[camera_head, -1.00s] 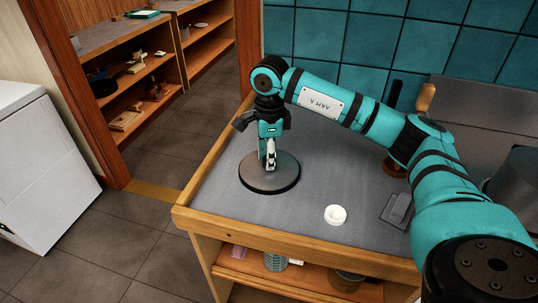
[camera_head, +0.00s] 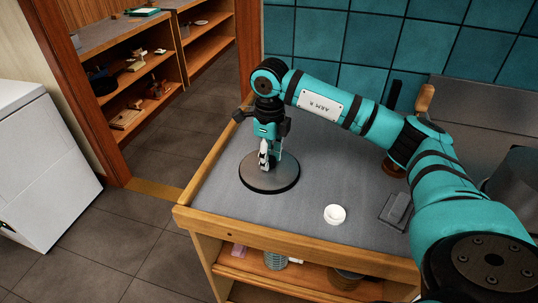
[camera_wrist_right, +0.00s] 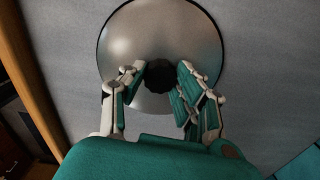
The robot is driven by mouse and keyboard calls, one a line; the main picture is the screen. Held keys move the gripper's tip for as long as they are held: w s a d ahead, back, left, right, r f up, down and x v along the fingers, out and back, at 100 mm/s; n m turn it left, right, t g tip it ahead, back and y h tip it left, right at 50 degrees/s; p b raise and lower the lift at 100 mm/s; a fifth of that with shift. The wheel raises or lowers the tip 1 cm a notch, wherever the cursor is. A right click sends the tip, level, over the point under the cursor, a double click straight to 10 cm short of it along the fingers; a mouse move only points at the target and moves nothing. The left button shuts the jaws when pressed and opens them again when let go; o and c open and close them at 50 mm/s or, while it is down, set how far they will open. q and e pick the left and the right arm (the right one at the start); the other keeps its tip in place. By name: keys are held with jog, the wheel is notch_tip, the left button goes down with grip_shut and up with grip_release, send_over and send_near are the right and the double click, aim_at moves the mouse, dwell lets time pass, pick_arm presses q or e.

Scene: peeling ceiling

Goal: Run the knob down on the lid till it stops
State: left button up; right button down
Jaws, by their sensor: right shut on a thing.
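A round metal lid (camera_head: 284,180) with a dark rim lies flat on the grey counter top, and it also shows in the right wrist view (camera_wrist_right: 190,30). My right gripper (camera_head: 268,164) points straight down over the lid's middle. In the right wrist view its two fingers (camera_wrist_right: 161,77) stand on either side of the knob, shut on it. My left gripper is in neither view.
The counter (camera_head: 315,185) has a wooden front edge. A small white dish (camera_head: 335,214) and a dark grey block (camera_head: 396,209) stand right of the lid. A grey pot (camera_head: 513,190) is at the far right. Counter space between lid and dish is clear.

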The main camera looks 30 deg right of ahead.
jog(key=c, duration=1.7)
grip_release()
jog(key=shift+s+a+f, duration=0.1)
jog(key=shift+f, duration=0.1)
jog(key=shift+r, duration=0.1)
jog(key=shift+c, duration=1)
jog(key=o, duration=1)
jog(key=shift+o, duration=0.2)
jog(key=shift+r, duration=0.1)
jog(key=shift+r, duration=0.1)
notch_tip(320, 180, up, 16)
jog(key=p, duration=0.4)
